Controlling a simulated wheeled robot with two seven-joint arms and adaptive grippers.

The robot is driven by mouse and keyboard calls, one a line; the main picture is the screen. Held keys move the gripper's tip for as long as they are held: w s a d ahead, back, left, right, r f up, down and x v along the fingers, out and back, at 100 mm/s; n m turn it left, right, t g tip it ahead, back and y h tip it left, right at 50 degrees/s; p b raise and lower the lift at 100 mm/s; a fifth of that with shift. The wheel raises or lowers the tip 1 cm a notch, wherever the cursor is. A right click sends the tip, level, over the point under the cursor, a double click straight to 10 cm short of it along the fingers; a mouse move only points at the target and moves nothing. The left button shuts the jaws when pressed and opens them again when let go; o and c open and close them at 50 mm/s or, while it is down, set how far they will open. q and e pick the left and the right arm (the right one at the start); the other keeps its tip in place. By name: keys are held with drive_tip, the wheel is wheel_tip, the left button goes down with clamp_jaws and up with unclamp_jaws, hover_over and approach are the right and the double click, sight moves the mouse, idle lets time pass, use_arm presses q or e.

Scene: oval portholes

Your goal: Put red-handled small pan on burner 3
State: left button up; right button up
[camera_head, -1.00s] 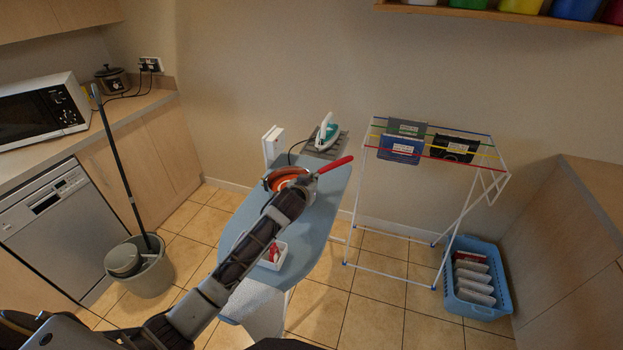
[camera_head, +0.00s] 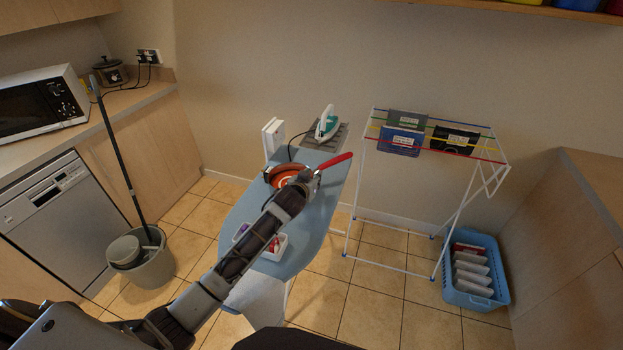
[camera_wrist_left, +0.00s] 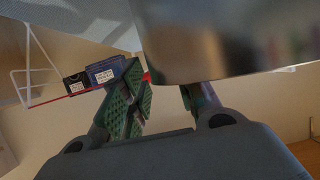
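The small pan (camera_head: 285,176) has an orange inside and a red handle (camera_head: 336,160) pointing up and right in the head view. It shows over the far half of the blue ironing board (camera_head: 325,186). My left gripper (camera_head: 305,178) is at the pan's near right side, by the handle's root, and appears shut on it. In the left wrist view its green-padded fingers (camera_wrist_left: 165,90) reach a large grey metal surface (camera_wrist_left: 235,45), likely the pan's side; the exact contact is hidden. My right gripper is not in view. I see no numbered burner.
An iron (camera_head: 327,124) rests at the board's far end. A white tray (camera_head: 270,247) with small items is on its near half. A drying rack (camera_head: 430,143) and blue basket (camera_head: 478,297) stand right. A mop bucket (camera_head: 145,262) stands left, by the counter.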

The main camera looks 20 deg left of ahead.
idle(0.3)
use_arm(q)
drive_tip(key=v, duration=1.2)
idle(0.4)
idle(0.4)
